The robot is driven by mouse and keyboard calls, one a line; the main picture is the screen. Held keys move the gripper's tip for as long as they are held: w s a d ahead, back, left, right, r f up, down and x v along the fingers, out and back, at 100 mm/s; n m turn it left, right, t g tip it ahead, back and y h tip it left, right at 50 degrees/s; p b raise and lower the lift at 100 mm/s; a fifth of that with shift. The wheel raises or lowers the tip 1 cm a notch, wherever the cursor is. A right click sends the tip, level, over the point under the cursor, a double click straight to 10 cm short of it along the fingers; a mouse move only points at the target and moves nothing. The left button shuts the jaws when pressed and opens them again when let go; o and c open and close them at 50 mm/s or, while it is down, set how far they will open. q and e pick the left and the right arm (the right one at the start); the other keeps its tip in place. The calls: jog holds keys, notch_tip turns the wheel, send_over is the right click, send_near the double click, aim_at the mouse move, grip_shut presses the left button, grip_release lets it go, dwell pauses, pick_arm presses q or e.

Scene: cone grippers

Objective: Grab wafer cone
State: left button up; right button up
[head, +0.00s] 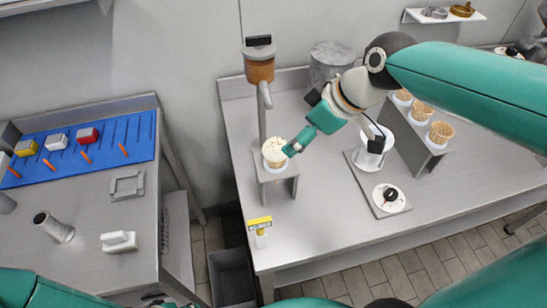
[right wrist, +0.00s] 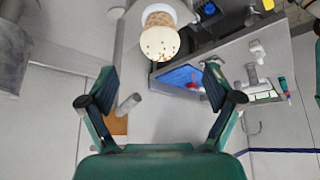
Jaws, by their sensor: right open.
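A wafer cone (head: 274,162) topped with pale, speckled cream stands upright on a small metal stand, below the dispenser spout. It also shows in the right wrist view (right wrist: 159,20), beyond my fingertips, with the cream top (right wrist: 160,44) facing me. My right gripper (head: 290,150) is right beside the cone, on its right side. In the right wrist view its two fingers (right wrist: 159,78) are spread wide with nothing between them. More wafer cones (head: 421,112) stand in a metal rack at the right. My left gripper is out of view; only part of that arm shows at the bottom left.
The dispenser (head: 260,70) rises behind the stand (head: 278,182). A white container (head: 371,148) and a plate with a dark-red item (head: 388,198) sit right of it. A yellow-topped item (head: 260,226) is at the table's front left. The front middle is clear.

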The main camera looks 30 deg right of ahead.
aim_at(277, 152)
jog(key=x, duration=0.5)
jog(key=shift+w+f, duration=0.1)
jog(key=shift+w, duration=0.05)
jog(key=shift+w+a+f, duration=0.1)
jog(key=shift+a+f, duration=0.1)
jog(key=shift+f, duration=0.25)
jog(key=shift+w+a+f+p, duration=0.15)
jog(key=shift+w+f+p, duration=0.15)
jog(key=shift+f+p, duration=0.2)
jog(key=x, duration=0.4)
jog(key=shift+p, duration=0.35)
jog(key=shift+c, duration=0.3)
jog(key=c, duration=0.8)
